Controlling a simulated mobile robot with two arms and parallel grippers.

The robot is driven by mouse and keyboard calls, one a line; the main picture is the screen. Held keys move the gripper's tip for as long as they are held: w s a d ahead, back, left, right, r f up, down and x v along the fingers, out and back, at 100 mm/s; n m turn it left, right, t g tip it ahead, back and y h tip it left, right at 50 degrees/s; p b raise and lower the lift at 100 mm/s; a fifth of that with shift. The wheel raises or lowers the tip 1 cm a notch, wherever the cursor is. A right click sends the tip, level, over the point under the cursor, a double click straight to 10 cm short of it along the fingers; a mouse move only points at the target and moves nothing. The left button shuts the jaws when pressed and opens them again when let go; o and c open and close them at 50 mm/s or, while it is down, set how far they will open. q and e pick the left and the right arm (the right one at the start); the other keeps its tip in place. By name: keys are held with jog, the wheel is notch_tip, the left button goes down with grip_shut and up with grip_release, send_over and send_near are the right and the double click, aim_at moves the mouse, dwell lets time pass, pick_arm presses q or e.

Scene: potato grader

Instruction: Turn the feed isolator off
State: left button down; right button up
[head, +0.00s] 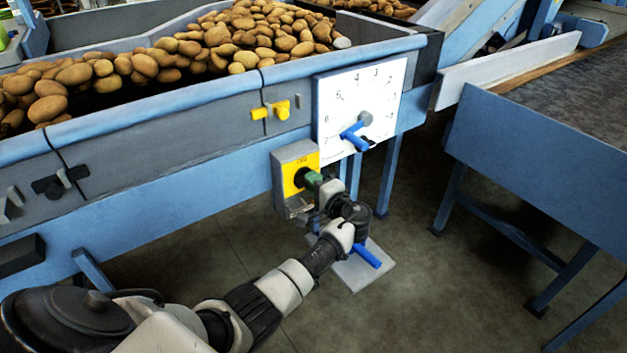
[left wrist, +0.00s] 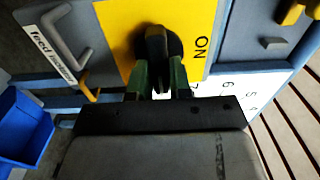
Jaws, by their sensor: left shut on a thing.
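The feed isolator is a grey box with a yellow plate (head: 302,166) on the blue side frame of the potato machine, below the white dial. In the left wrist view its yellow plate (left wrist: 118,30) carries a black rotary knob (left wrist: 157,42). The word ON stands on the plate to the right of the knob. My left gripper (head: 308,182) is at the plate, and its green fingers (left wrist: 160,80) are shut on the knob's bar. The bar runs up and down in the wrist view. The fingers hide part of the knob. My right gripper is not in view.
A white numbered dial (head: 385,84) with a blue lever (head: 355,136) sits just above the isolator. A yellow handle (head: 271,110) is to its upper left. Potatoes (head: 225,40) fill the hopper. A blue-sided table (head: 540,170) stands at right, with open floor between.

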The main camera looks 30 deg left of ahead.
pick_arm(q)
jog(key=shift+f, duration=0.1)
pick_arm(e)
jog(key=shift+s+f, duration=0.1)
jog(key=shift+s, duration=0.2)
pick_arm(q)
jog(key=c, duration=1)
grip_release()
jog(key=shift+c, duration=0.2)
jog(key=v, duration=1.1)
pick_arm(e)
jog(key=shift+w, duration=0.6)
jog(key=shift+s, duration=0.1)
